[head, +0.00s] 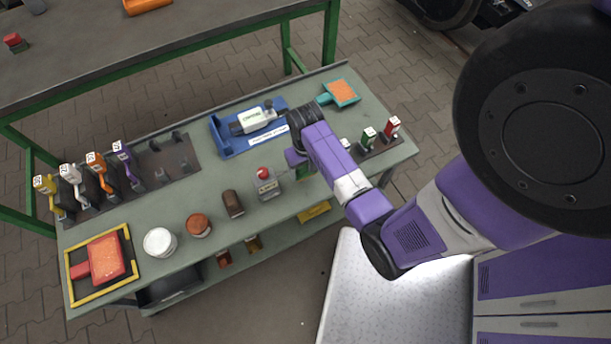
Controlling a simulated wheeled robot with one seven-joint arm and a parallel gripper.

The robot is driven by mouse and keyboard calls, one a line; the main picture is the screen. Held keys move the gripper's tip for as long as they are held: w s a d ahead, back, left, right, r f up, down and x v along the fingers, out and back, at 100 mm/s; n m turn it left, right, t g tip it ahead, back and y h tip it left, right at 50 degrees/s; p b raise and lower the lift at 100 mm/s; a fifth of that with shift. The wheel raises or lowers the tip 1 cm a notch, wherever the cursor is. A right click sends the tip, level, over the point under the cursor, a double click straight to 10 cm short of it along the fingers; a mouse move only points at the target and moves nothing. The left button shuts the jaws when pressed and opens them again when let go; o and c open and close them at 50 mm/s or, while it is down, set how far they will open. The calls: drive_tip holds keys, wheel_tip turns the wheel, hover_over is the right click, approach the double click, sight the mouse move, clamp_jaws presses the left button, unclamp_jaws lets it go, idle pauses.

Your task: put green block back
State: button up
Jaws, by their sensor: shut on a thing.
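My gripper (297,160) is over the middle right of the green-grey bench, partly hidden by my purple arm. It is shut on a green block (305,173), of which only a small part shows below the wrist. I cannot tell whether the block touches the bench top. To its right, a dark holder (378,150) carries a green-and-white piece (368,136) and a red-and-white piece (391,127). A further small pale top (346,143) shows beside my arm.
A blue tray (226,147) with a white-and-grey tool lies behind my gripper. A red-buttoned box (267,184), a brown block (233,204) and round tubs (160,243) stand left. A teal-and-orange brush (341,93) lies at the back right.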

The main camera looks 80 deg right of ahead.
sight(306, 181)
drive_tip(key=shift+f+b, duration=0.3)
drive_tip(key=shift+f, duration=2)
drive_tip(key=shift+f, duration=0.15)
drive_tip(key=o, duration=1.4)
